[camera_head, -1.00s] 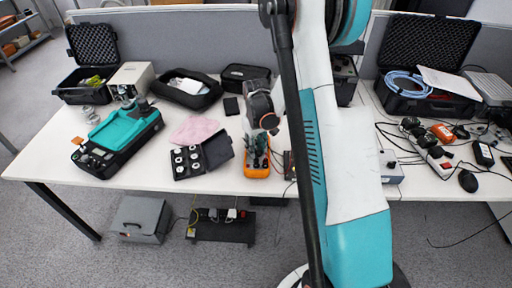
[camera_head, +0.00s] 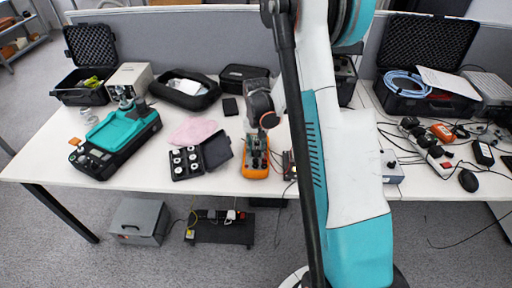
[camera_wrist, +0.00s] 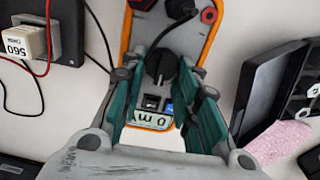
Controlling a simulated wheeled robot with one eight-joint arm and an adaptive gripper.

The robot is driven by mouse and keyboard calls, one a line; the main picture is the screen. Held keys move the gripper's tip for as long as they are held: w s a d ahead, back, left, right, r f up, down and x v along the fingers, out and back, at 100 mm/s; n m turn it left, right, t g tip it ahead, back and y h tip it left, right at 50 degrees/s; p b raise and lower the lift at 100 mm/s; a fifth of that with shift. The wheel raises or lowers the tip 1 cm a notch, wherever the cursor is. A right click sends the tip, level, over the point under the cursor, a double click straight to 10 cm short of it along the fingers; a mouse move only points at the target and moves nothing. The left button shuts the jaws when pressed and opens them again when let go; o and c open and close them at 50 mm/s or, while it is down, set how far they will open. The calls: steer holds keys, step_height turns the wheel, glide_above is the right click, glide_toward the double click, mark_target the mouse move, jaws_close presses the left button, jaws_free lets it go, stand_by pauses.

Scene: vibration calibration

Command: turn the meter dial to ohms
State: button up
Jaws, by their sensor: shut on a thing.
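The meter (camera_head: 256,170) is an orange-edged handheld unit lying on the table, below my arm in the head view. In the wrist view the meter (camera_wrist: 128,42) shows its grey face, a black dial (camera_wrist: 160,66) and a small display (camera_wrist: 154,117) with characters upside down. My gripper (camera_wrist: 164,68) points down at the meter, its teal fingers on both sides of the dial and shut on it. In the head view my gripper (camera_head: 256,143) hides the upper part of the meter. The dial's markings are too small to read.
An open black case of white weights (camera_head: 187,162) and a pink cloth (camera_head: 193,130) lie left of the meter. A block marked 560 (camera_wrist: 27,42) with red and black leads shows in the wrist view. A teal instrument (camera_head: 118,140) stands at the table's left.

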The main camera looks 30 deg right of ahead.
mark_target(256, 148)
stand_by(0.4)
steer(key=o, duration=0.7)
step_height(256, 148, up, 12)
steer(key=shift+o, duration=0.7)
